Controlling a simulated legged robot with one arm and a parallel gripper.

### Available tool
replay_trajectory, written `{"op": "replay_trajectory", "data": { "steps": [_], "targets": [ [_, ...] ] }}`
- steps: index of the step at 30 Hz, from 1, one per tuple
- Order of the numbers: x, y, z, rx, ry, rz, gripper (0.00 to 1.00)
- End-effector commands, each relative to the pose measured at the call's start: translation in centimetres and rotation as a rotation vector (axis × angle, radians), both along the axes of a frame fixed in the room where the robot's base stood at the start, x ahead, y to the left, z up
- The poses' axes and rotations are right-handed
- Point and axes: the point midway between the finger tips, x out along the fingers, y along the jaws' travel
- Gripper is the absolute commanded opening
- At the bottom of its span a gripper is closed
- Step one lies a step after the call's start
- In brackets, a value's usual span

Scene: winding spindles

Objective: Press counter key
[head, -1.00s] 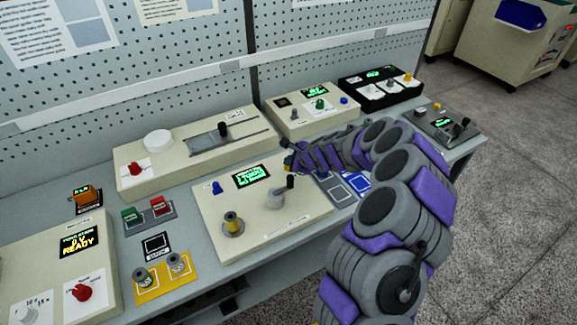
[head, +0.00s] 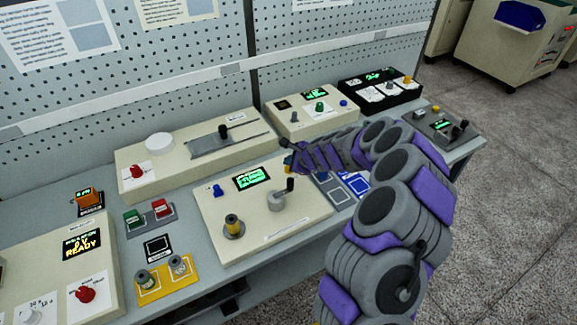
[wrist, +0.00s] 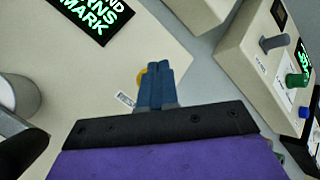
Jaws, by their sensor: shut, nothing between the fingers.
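The winder box (head: 222,238) is cream, with a lit green display (head: 251,178), a blue knob (head: 218,191), a grey crank with a dark handle (head: 279,197) and a yellow spool on a post (head: 234,226). A round yellow key (wrist: 141,76) shows in the wrist view beside a small white label (wrist: 125,99), partly hidden by my fingers. My gripper (wrist: 156,70) is shut and empty. Its blue fingertips overlap the key in the wrist view; whether they touch it I cannot tell. In the head view, my gripper is at the box's far right corner.
Behind stands a long cream box with a slider (head: 224,130) and a red knob. Further right are a cream box with a green knob (head: 320,107) and a black panel (head: 381,92). A blue-framed pad (head: 358,184) lies right of the winder. The crank stands near my gripper.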

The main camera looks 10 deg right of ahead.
Motion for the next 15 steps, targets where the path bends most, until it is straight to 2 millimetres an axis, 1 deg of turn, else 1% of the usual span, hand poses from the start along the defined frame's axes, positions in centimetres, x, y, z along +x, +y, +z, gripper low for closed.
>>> {"op": "replay_trajectory", "data": {
  "steps": [1, 11, 15],
  "targets": [
    [0.0, -0.01, 0.25, 0.0, 0.0, 0.0, 0.0],
    [0.0, 0.0, 0.22, 0.0, 0.0, 0.0, 0.0],
    [0.0, -0.01, 0.97, 0.0, 0.0, 0.0, 0.0]
  ]
}}
